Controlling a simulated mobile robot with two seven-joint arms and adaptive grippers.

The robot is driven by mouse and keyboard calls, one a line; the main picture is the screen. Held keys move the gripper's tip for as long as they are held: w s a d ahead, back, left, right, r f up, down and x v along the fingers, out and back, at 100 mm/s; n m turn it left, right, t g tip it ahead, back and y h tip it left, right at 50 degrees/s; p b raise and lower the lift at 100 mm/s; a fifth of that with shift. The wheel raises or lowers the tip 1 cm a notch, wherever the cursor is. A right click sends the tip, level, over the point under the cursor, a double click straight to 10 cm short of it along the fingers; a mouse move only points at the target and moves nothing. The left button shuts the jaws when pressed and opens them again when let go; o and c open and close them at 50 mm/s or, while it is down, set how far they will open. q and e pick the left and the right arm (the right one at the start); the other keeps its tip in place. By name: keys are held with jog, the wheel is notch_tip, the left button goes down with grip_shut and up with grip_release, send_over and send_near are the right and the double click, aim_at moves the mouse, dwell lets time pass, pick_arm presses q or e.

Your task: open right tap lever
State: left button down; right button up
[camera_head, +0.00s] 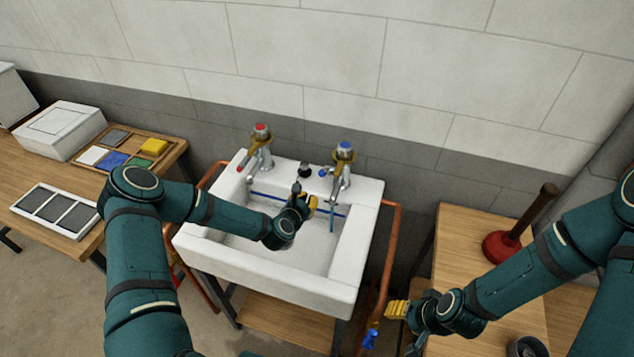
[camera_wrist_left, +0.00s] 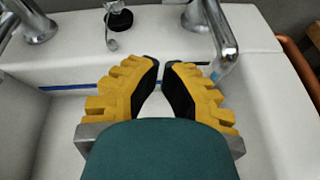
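The right tap (camera_head: 343,170) has a blue cap and a brass-coloured collar. A short lever with a blue tip (camera_head: 323,172) points out at its left. The tap's chrome spout also shows at upper right in the left wrist view (camera_wrist_left: 221,35); its lever is not clear there. My left gripper (camera_head: 311,203) is over the white sink (camera_head: 265,276), in front of and below the right tap, apart from the lever. In the left wrist view its yellow-padded fingers (camera_wrist_left: 163,66) nearly meet at the tips, with nothing between them. My right gripper (camera_head: 396,309) is right of the sink.
The left tap (camera_head: 261,150) has a red cap and lever tip. A black knob (camera_head: 305,171) sits between the taps. Copper pipes (camera_head: 386,262) flank the sink. A plunger (camera_head: 502,246) stands on the right bench. A blue-handled valve (camera_head: 371,337) is near my right gripper.

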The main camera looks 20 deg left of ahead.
aim_at(327, 171)
pick_arm(q)
jog(key=w+d+r+p, duration=0.1)
jog(key=w, duration=0.5)
jog(key=shift+w+r, duration=0.2)
jog(key=shift+r, duration=0.05)
jog(key=shift+d, duration=0.1)
jog(key=shift+w+d+r+b, duration=0.1)
jog(key=shift+w+r+b, duration=0.25)
jog(key=shift+r+b, duration=0.5)
jog(key=shift+f, duration=0.1)
jog(key=shift+r, duration=0.2)
